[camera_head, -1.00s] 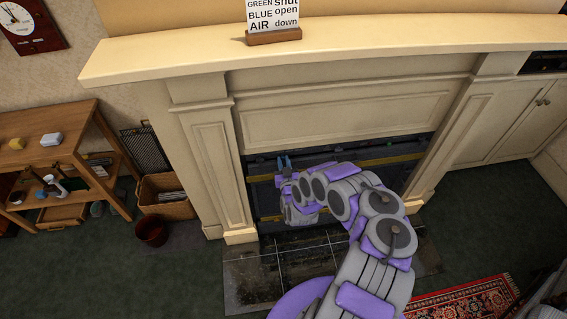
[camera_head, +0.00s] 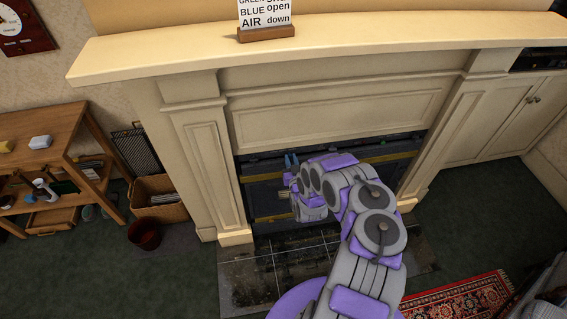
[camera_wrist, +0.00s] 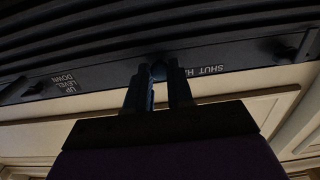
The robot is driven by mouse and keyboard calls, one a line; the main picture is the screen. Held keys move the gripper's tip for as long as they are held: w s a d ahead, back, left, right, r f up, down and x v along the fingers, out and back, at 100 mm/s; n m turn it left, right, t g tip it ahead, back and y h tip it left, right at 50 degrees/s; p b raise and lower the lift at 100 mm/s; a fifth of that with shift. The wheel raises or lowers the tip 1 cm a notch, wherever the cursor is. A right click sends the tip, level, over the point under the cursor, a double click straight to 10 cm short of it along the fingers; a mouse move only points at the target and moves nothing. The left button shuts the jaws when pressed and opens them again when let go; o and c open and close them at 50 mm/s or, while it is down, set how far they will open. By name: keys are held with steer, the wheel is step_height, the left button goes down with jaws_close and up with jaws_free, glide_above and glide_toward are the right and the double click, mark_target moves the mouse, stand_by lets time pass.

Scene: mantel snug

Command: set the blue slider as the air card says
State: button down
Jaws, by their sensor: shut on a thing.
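The white card (camera_head: 266,12) stands on the mantel. Its lines read "BLUE open" and "AIR down"; a GREEN line above is cut off by the frame edge. My gripper (camera_head: 291,161) is at the dark fireplace front. In the wrist view, my gripper (camera_wrist: 159,82) is shut on the blue slider (camera_wrist: 159,70), a small dark-blue round knob on a dark strip. The lettering "SHUT" (camera_wrist: 206,71) is upside down just right of the knob, with more letters cut short beside it. The strip's "open" end is not readable.
Dark knobs show at the strip's right (camera_wrist: 286,50) and left (camera_wrist: 37,88), the left one near "UP LEVEL DOWN" lettering. The mantel shelf (camera_head: 330,45) overhangs the fireplace. A wooden shelf unit (camera_head: 50,125), cardboard box (camera_head: 157,208) and dark-red bin (camera_head: 144,236) stand left.

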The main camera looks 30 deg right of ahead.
steer(key=shift+s+d, duration=0.3)
steer(key=shift+d, duration=0.5)
steer(key=c, duration=1.4)
jaws_free()
steer(key=shift+a, duration=0.15)
steer(key=shift+o, duration=0.6)
steer(key=shift+a+r, duration=0.1)
steer(key=shift+o, duration=1.4)
steer(key=shift+d, duration=0.3)
steer(key=shift+a, duration=0.25)
steer(key=shift+s+a, duration=0.2)
steer(key=shift+s, duration=0.15)
steer(key=p+v, duration=0.4)
steer(key=v, duration=1.2)
steer(key=shift+s+p, duration=0.25)
steer(key=shift+p, duration=0.1)
